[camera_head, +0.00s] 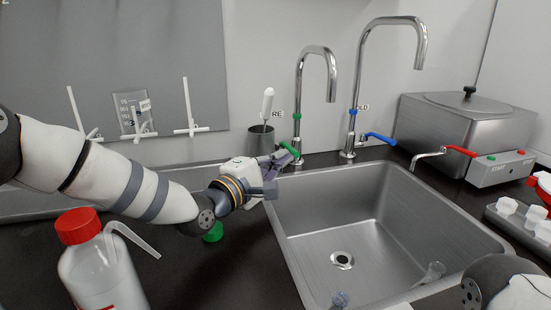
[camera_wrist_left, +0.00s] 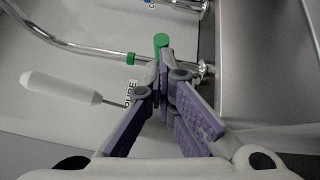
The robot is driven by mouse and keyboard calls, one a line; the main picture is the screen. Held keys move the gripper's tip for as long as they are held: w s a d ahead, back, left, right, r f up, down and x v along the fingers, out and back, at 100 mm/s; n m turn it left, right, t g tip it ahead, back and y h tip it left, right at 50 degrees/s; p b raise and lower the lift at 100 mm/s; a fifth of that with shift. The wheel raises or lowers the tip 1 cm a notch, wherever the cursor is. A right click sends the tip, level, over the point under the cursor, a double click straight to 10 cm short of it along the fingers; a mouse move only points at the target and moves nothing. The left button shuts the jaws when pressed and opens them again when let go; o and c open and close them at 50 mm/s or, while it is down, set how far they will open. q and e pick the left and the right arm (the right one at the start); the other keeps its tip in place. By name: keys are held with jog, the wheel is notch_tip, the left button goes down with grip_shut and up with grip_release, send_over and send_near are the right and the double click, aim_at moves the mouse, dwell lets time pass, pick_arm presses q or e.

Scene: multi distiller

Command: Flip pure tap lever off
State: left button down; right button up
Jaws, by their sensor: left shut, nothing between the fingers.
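The pure tap (camera_head: 298,95) is a chrome gooseneck with a green collar, standing behind the sink's left back corner. Its green lever (camera_head: 289,148) points left and forward from the tap's base, partly hidden by my gripper. My left gripper (camera_head: 286,158) is shut and empty, its fingertips right at the lever. In the left wrist view, the green lever (camera_wrist_left: 160,41) shows just beyond the closed fingertips (camera_wrist_left: 164,62); I cannot tell whether they touch. The label by the tap is partly covered. My right gripper is out of view; only part of that arm shows at bottom right.
A second tap (camera_head: 361,90) with a blue lever (camera_head: 379,138) stands to the right. A holder (camera_head: 260,139) with a white-handled tool is close on the left. The steel sink (camera_head: 440,205) lies in front. A red-capped bottle (camera_head: 90,265) stands near the left arm. A steel bath (camera_head: 440,125) is at right.

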pick_arm(q)
jog(key=shift+s+d+r, duration=0.1)
jog(key=shift+d+r, duration=0.1)
jog(key=shift+d, duration=0.05)
notch_tip(320, 180, up, 10)
jog(key=shift+a+f, duration=0.2)
dwell(0.4)
